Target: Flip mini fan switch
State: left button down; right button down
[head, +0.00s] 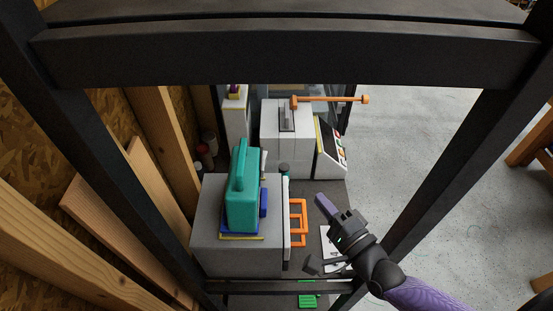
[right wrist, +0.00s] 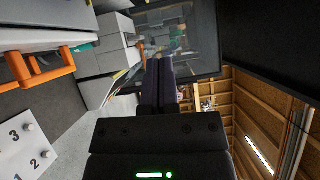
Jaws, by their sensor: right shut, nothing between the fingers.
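My right gripper (head: 322,199) reaches in from the lower right in the head view, its fingers pointing up and left. It is shut and empty; in the right wrist view its two dark fingers (right wrist: 158,84) lie together. A white panel (right wrist: 24,150) with the numbers 1, 2 and 3 and small round knobs shows at lower left in the right wrist view. In the head view the white panel (head: 327,238) is partly hidden by my gripper. The gripper is above it and apart from it. I cannot make out a mini fan or its switch for certain. My left gripper is out of view.
A grey box (head: 211,248) carries a teal object (head: 242,195); orange handles (head: 298,207) stick out at its right. Behind are white boxes (head: 272,146) with an orange bar (head: 335,99). A dark frame (head: 290,55) surrounds the view. Open floor (head: 450,190) lies to the right.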

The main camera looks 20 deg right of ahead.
aim_at(263, 164)
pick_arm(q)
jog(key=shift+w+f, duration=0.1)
pick_arm(e)
jog(key=a+x, duration=0.2)
jog(key=x, duration=1.1)
jog(key=shift+s+a, duration=0.3)
jog(key=shift+s, duration=0.1)
